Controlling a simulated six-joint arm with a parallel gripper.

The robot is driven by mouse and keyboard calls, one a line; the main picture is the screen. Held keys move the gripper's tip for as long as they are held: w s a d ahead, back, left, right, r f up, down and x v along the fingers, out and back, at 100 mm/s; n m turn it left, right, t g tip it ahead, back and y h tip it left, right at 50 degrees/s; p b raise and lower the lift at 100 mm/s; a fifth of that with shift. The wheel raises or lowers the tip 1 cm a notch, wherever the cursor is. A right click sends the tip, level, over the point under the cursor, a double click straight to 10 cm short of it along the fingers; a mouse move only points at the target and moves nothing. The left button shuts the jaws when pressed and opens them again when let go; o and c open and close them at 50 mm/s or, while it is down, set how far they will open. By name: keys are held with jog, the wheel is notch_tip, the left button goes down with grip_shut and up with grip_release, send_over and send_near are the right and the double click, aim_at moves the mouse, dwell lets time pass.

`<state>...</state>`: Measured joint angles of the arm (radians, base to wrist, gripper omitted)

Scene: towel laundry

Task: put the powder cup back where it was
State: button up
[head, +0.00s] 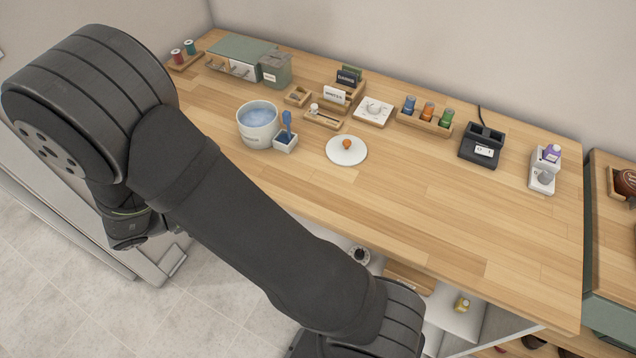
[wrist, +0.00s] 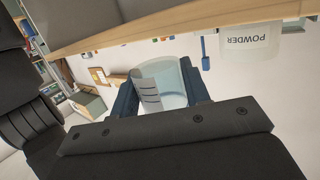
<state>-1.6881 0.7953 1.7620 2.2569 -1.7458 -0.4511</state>
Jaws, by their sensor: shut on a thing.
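The cup (wrist: 160,82), clear to pale blue with dark measuring lines on its side, is between the two dark fingers of my gripper (wrist: 163,90) in the wrist view. The fingers are shut on it from both sides. The cup looks tilted in this view, and its contents cannot be made out. A white tub marked POWDER (wrist: 250,45) is at the upper right of the wrist view, apart from the cup, with its lettering upside down. In the head view my gripper and the cup do not show; my arm runs down past the counter's front edge.
The wooden counter (head: 440,210) has free room at its middle and right. On it stand a tub of bluish liquid (head: 258,133), a blue brush (head: 287,122) in a holder and a white disc (head: 346,155) with an orange knob. A yellow bottle (head: 461,304) sits on a lower shelf.

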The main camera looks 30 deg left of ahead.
send_near(318, 185)
jog(key=w+d, duration=0.1)
jog(key=w, duration=0.1)
jog(key=w+d, duration=0.1)
jog(key=shift+w+d+r, duration=0.3)
jog(key=shift+w, duration=0.1)
jog(key=shift+r+x, duration=0.15)
jog(key=shift+x, duration=0.75)
jog(key=shift+r+x, duration=0.2)
jog(key=shift+x, duration=0.7)
jog(key=shift+r+x, duration=0.15)
jog(key=shift+x, duration=0.75)
jog(key=shift+f, duration=0.1)
jog(key=o, duration=1)
jog(key=shift+f, duration=0.15)
jog(key=shift+c, duration=0.2)
